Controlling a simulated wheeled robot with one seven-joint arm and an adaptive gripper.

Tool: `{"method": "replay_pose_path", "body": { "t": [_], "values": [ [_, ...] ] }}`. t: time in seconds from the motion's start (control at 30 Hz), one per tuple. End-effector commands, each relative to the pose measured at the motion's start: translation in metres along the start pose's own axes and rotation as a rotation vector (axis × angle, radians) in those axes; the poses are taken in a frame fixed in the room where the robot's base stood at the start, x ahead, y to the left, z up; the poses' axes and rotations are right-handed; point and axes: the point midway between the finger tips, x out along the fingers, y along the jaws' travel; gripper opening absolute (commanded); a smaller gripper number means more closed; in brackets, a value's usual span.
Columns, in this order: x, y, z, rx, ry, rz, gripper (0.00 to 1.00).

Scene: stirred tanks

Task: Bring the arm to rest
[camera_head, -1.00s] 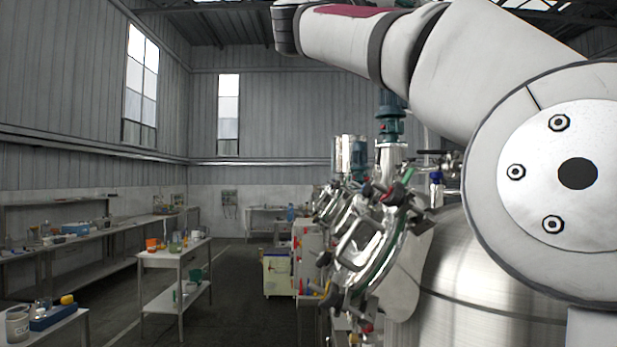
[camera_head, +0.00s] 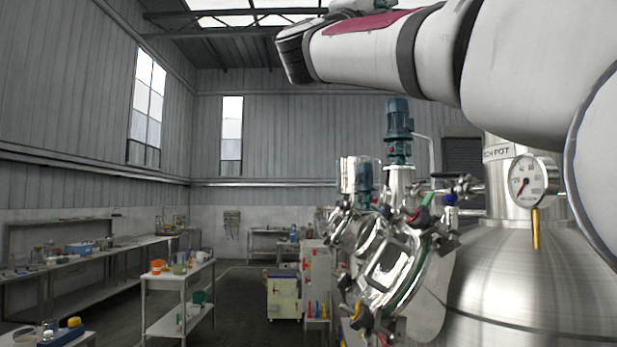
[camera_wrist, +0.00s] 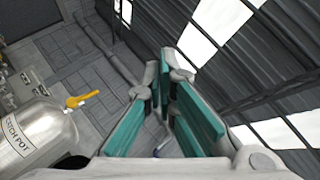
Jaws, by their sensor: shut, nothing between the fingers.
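My gripper (camera_wrist: 168,85) shows in the wrist view with its teal-padded fingers close together and nothing between them. Wall panels and roof windows lie beyond it. In the head view my arm (camera_head: 440,50) stretches across the top right, its end pointing left. The fingers cannot be made out in the head view.
A steel tank marked as a pot (camera_head: 530,280) with a pressure gauge (camera_head: 527,182) stands close at right. Its yellow handle (camera_wrist: 82,99) shows in the wrist view.

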Motion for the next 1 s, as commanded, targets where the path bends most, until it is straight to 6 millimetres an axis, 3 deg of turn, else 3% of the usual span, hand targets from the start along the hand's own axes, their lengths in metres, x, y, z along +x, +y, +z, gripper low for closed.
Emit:
{"method": "replay_pose_path", "body": {
  "t": [0.13,0.27,0.37,0.47,0.67,0.8,1.0],
  "values": [
    [-0.013,-0.012,0.023,-0.116,-0.183,-0.054,0.0],
    [-0.042,-0.008,0.047,-0.281,-0.413,-0.091,0.0],
    [-0.078,0.016,0.058,-0.453,-0.626,-0.091,0.0],
    [-0.122,0.056,0.052,-0.63,-0.835,-0.054,0.0],
    [-0.212,0.147,-0.004,-0.924,-1.182,0.102,0.0],
    [-0.272,0.2,-0.061,-1.07,-1.371,0.241,0.0],
    [-0.355,0.256,-0.156,-1.226,-1.607,0.469,0.0]
  ]
}}
